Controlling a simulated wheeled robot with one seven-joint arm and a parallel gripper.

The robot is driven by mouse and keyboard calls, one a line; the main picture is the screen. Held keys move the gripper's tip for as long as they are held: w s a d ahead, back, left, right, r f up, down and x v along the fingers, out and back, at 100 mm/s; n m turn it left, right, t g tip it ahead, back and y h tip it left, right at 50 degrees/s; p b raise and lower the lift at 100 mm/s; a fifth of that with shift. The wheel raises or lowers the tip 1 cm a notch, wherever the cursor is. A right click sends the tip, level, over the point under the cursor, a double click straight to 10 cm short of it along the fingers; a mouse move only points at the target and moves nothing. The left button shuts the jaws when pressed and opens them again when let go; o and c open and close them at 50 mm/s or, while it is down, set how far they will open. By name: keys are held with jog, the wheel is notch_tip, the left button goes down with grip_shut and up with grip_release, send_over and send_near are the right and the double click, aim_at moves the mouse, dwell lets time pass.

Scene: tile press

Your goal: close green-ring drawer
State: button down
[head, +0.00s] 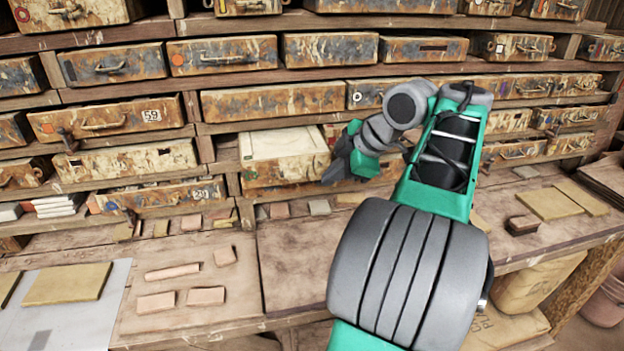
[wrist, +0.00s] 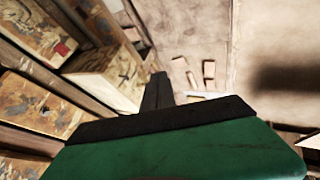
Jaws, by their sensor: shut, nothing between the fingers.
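One drawer (head: 285,165) in the lower middle of the wall of drawers sticks out past its neighbours, with its pale top showing.
The workbench (head: 300,245) in front carries several small clay tiles (head: 172,271) and larger tan slabs (head: 67,284). Much of the bench's middle is bare.

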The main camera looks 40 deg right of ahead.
jog(key=w+f+p, duration=0.1)
jog(key=w+f, duration=0.4)
jog(key=w, duration=0.2)
jog(key=shift+w+d+f, duration=0.3)
jog(key=shift+d, duration=0.05)
